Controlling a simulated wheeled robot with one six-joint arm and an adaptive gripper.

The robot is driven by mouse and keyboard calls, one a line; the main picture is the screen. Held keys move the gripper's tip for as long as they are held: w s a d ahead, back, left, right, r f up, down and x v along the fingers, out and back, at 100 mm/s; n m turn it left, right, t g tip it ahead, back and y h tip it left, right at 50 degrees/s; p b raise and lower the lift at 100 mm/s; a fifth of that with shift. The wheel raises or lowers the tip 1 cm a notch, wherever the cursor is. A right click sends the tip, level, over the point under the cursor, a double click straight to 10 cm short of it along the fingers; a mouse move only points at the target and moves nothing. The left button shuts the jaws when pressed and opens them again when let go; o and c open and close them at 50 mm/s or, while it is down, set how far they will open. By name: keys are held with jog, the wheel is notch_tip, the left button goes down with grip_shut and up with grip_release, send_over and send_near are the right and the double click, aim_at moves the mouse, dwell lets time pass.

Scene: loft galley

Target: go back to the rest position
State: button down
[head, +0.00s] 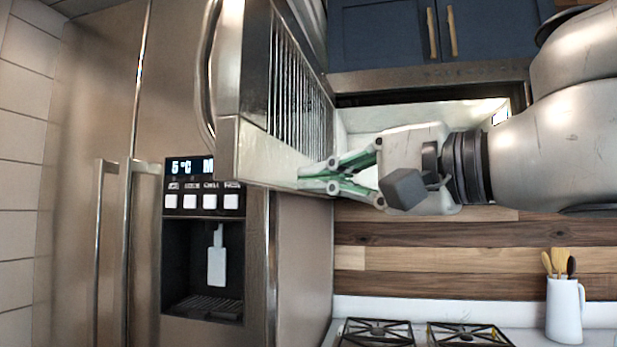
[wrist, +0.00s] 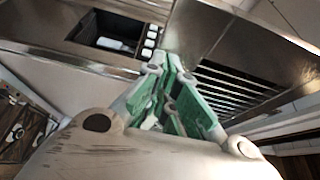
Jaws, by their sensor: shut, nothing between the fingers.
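My gripper (head: 305,178) is in the middle of the head view, raised in front of the open microwave above the stove. Its green-padded fingers are shut with nothing between them. In the wrist view the fingertips (wrist: 172,62) meet beside the open door. The microwave door (head: 283,95) is swung out toward me on the left, with a slatted vent or window on its inner face. The fingers are close to the door's inner lower edge; I cannot tell whether they touch it. My arm reaches in from the right.
A steel fridge (head: 100,120) with a dispenser (head: 203,265) stands at the left. Blue cupboards (head: 385,35) hang above. Below are stove burners (head: 375,332) and a white jug (head: 565,310) of wooden utensils. The space before the wooden backsplash (head: 430,260) is clear.

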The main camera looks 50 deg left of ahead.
jog(key=s+d, duration=0.2)
jog(key=d, duration=0.7)
jog(key=shift+s+d, duration=0.3)
jog(key=shift+d, duration=0.05)
